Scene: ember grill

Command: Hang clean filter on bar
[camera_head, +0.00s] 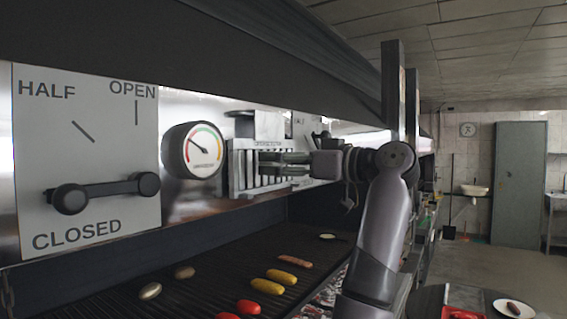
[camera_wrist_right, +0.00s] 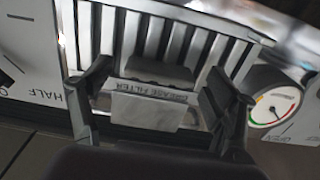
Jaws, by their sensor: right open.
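A slatted metal grease filter (camera_head: 240,172) stands upright against the hood front, right of the round gauge. In the right wrist view its vertical slats (camera_wrist_right: 192,52) fill the upper middle, above a strip lettered "GREASE FILTER" (camera_wrist_right: 135,90). A dark block (camera_wrist_right: 160,72) and a pale plate (camera_wrist_right: 145,111) project there. My right gripper (camera_head: 285,165) is in front of the filter. In the wrist view its fingers (camera_wrist_right: 155,95) are spread on either side of the block and plate, apart from both. I cannot make out a bar clearly. My left gripper is out of view.
The gauge (camera_head: 192,150) and a damper panel (camera_head: 88,120) with a lever are left of the filter. Below is a grill (camera_head: 200,268) with sausages, red and yellow food. A tray (camera_head: 463,313) and plate (camera_head: 514,308) are at lower right. The floor behind is open.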

